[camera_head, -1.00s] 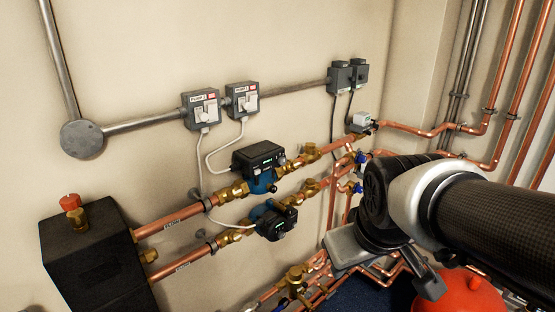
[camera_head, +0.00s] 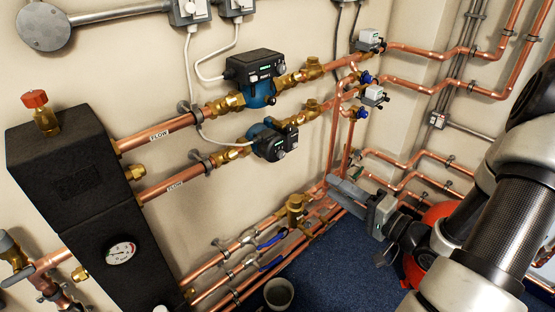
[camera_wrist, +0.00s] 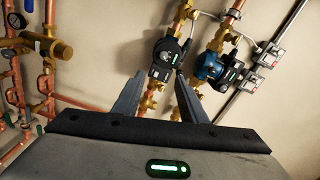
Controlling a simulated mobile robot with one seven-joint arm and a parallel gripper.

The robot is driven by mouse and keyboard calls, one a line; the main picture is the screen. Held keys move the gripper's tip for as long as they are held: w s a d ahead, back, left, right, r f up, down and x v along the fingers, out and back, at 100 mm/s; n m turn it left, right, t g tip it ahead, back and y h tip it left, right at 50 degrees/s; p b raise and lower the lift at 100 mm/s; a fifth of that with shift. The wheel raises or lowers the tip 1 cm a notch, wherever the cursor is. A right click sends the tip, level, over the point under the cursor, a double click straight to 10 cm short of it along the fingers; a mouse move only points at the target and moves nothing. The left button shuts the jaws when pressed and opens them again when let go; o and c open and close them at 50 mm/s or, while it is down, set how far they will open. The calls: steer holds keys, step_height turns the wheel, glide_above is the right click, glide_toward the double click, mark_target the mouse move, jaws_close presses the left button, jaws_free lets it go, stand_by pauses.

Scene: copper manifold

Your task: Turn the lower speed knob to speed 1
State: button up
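The lower pump (camera_head: 265,136) is blue with a black front housing and sits on the lower copper flow pipe. Its round dark speed knob (camera_head: 280,150) faces outward. In the wrist view the lower pump's black face (camera_wrist: 164,60) shows just beyond my fingertips, left of the upper pump (camera_wrist: 212,68). The knob's exact setting is too small to read. The upper pump (camera_head: 256,78) sits above it in the head view. My gripper (camera_head: 336,190) is below and right of the lower pump, apart from it. In the wrist view my gripper (camera_wrist: 158,80) is open with nothing between its fingers.
A black insulated manifold (camera_head: 75,165) with a gauge (camera_head: 121,253) stands at left. Copper pipes with a brass valve (camera_head: 295,208) run low along the wall. A red vessel (camera_head: 436,214) is behind my arm. A bucket (camera_head: 279,293) is on the blue floor.

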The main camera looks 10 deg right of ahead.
glide_toward(283, 155)
steer(key=x, duration=0.8)
steer(key=shift+d+f+b, duration=0.1)
steer(key=shift+f+b, duration=0.05)
steer(key=shift+b, duration=0.25)
jaws_close()
